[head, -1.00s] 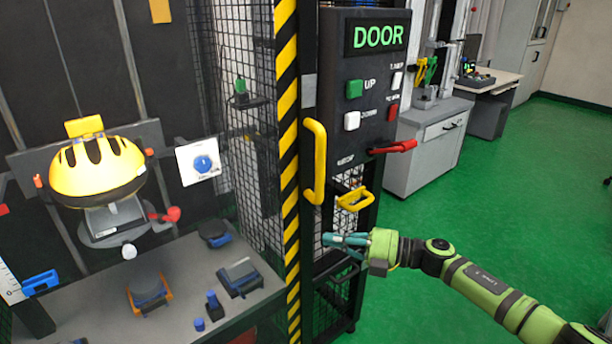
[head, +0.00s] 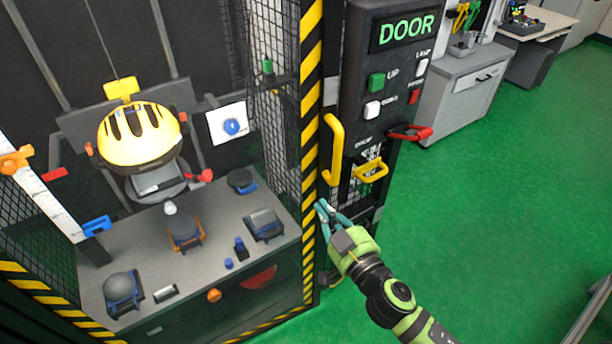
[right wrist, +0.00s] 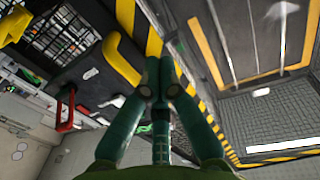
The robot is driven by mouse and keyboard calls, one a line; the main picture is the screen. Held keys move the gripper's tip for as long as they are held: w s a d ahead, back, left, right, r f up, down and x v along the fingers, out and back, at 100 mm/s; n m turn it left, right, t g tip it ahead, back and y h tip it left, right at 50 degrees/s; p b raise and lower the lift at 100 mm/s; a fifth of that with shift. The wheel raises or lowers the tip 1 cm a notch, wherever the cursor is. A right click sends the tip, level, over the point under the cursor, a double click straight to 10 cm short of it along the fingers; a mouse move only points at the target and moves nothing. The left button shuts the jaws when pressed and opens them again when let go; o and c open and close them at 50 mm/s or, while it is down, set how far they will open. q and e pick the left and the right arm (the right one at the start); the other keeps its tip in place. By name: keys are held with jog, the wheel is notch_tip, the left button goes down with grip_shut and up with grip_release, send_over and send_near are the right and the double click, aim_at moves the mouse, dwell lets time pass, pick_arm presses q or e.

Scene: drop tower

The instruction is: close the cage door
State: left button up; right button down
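The cage front (head: 313,100), edged with yellow and black stripes, stands open to view; I see no door panel across it in the head view. Beside it is a dark control panel (head: 350,85) with a lit DOOR sign (head: 406,31). It carries a green UP button (head: 377,83), a white button (head: 373,110) below it and a yellow upright handle (head: 334,148). My right gripper (head: 322,207) looks shut and empty, below this handle and in front of the striped post. Its teal fingers (right wrist: 160,75) meet in the right wrist view. My left gripper is out of view.
Inside the cage a yellow helmet (head: 140,135) hangs over a grey bench (head: 140,255) holding several small devices. A red lever (head: 410,133) and a smaller yellow handle (head: 371,170) stick out from the panel. Green floor (head: 500,200) to the right is clear.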

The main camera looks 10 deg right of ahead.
aim_at(300, 175)
jog(key=p+x, duration=0.2)
jog(key=x, duration=0.5)
jog(key=shift+w+r, duration=0.1)
jog(key=shift+w, duration=0.3)
jog(key=shift+w+a, duration=0.2)
jog(key=shift+w, duration=0.4)
